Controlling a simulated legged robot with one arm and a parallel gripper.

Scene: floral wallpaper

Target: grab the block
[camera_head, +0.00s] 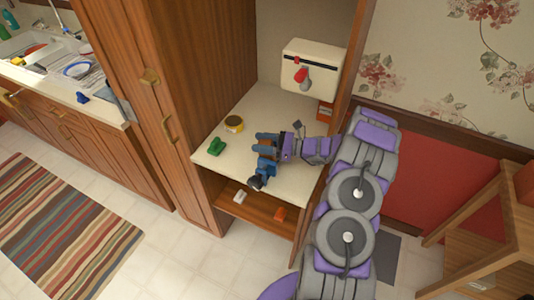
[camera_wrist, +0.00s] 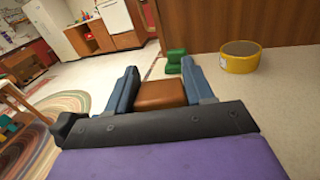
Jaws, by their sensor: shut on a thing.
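A brown-orange block (camera_wrist: 160,95) sits between the two blue fingers of my gripper (camera_wrist: 160,80) in the wrist view, with a finger against each side. In the head view my gripper (camera_head: 260,152) is over the pale cabinet shelf (camera_head: 262,110), pointing left. The block cannot be made out clearly there, as the fingers and arm cover it. I cannot tell whether the block is touching the shelf or lifted.
A green object (camera_head: 216,146) and a yellow round tin (camera_head: 234,124) stand on the shelf left of my gripper. A white box (camera_head: 312,67) is at the back. A lower wooden shelf (camera_head: 257,212) holds small items. The cabinet's wooden side (camera_head: 190,60) bounds the left.

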